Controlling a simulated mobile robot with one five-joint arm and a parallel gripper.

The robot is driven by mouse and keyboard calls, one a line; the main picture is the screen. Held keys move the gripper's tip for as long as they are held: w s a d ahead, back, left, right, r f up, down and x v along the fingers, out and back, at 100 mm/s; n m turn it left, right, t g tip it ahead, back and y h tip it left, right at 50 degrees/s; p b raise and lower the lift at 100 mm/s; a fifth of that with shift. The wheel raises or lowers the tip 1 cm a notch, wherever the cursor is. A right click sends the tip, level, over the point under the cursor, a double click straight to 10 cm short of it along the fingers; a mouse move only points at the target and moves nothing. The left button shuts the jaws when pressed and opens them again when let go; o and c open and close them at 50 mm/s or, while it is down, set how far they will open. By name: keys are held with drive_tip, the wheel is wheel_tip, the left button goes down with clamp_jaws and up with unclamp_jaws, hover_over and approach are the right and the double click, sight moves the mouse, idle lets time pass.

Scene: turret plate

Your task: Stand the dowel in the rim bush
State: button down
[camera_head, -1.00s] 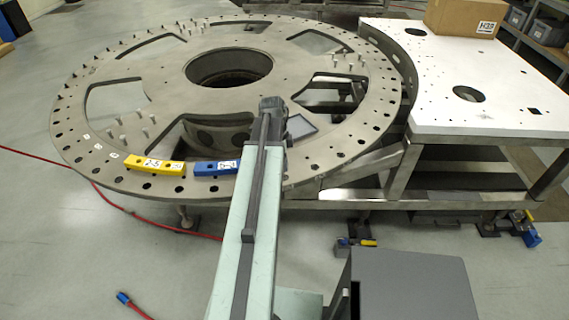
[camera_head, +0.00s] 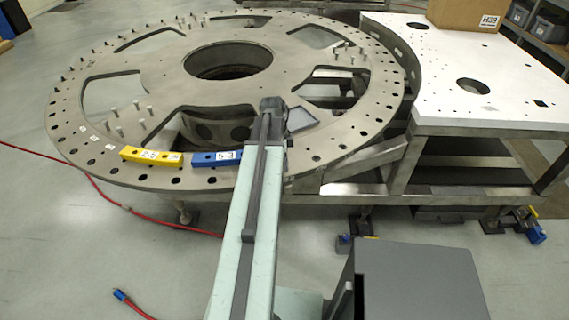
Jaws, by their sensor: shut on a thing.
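The big round turret plate (camera_head: 85,115) fills the left and middle, with a row of dark holes (camera_head: 87,162) around its rim. I cannot tell which hole is the rim bush. My gripper (camera_head: 272,104), at the end of my pale green arm, is over the near side of the plate, between the large centre opening and the near rim. Its jaws are mostly hidden behind the wrist. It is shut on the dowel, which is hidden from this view.
A yellow block (camera_head: 151,156) and a blue block (camera_head: 210,159) lie on the near rim, left of my arm. Several upright pins (camera_head: 118,131) stand on the plate. A white-topped table (camera_head: 480,55) with a cardboard box (camera_head: 462,14) adjoins at right. A red cable (camera_head: 115,203) crosses the floor.

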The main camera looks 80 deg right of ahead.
drive_tip(key=shift+a, duration=0.1)
drive_tip(key=c, duration=1.3)
unclamp_jaws()
drive_tip(key=shift+f, duration=0.1)
drive_tip(key=shift+c, duration=0.2)
wheel_tip(320, 180, up, 8)
drive_tip(key=w+p, duration=0.1)
drive_tip(key=p, duration=0.7)
drive_tip(key=shift+w, duration=0.2)
